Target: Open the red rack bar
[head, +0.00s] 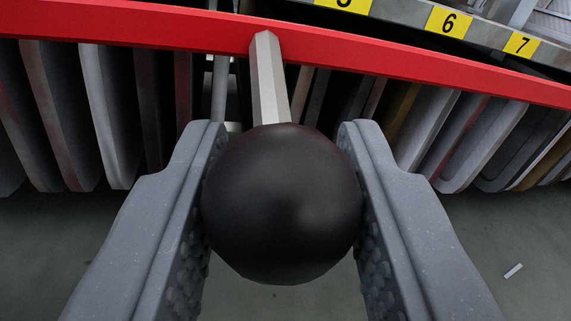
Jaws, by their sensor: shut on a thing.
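The red rack bar (180,30) runs across the top of the head view, from the left edge down to the right edge. A pale metal handle stem (269,85) is joined to the bar and points toward me. It ends in a round black knob (282,205). My gripper (282,190) is shut on the black knob, with one grey finger on its left side and one on its right. The knob hides part of the stem's near end and the space behind it. The bar lies across the front of the rack's upright plates.
Several upright plates (480,140), grey, dark and brownish, stand in a row behind the bar. Yellow number labels, with a 6 (449,22) and a 7 (522,44), sit on a rail above. A small white strip (513,271) lies on the grey floor (500,230), which is otherwise clear at lower right.

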